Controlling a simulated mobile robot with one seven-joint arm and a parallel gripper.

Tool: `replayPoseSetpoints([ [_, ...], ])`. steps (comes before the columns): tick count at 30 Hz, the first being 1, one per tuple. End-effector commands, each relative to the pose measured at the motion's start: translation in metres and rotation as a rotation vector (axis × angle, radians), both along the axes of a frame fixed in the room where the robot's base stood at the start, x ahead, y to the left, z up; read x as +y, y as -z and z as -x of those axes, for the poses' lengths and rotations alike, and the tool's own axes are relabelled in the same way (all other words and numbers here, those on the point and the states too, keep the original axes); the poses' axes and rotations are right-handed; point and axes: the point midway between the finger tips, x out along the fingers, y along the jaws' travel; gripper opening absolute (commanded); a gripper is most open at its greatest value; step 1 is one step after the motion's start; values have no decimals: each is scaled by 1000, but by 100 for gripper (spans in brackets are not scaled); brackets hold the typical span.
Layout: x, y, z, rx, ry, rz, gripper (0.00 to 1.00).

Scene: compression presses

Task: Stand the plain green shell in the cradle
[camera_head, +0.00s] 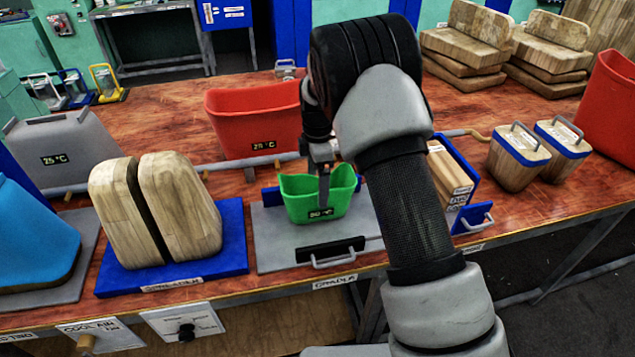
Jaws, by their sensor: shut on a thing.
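The green shell (313,203) is an open-topped green cup with a small dark readout on its front. It is upright over the grey plate of the cradle (272,240), in the middle of the bench. My gripper (323,172) comes down from above and is shut on the shell's upper rim. My arm crosses in front of the right side of the view and hides part of the cradle's right side. I cannot tell whether the shell's base touches the plate. A black bar (330,249) and a metal handle (333,260) are at the cradle's front edge.
Left of the cradle, two wooden blocks (180,205) stand on a blue base (228,250). A red shell (255,120) stands behind the cradle. A blue shell (30,235) and grey shell (65,150) are at left. Wooden blocks with handles (515,158) are at right.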

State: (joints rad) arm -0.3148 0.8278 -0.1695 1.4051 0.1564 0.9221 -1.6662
Motion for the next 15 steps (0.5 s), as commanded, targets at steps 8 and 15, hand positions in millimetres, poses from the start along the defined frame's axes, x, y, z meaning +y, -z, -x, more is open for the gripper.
replayPoseSetpoints([
  [8,0,5,-1,-3,0,-1,55],
  [15,0,7,-1,-2,0,0,100],
])
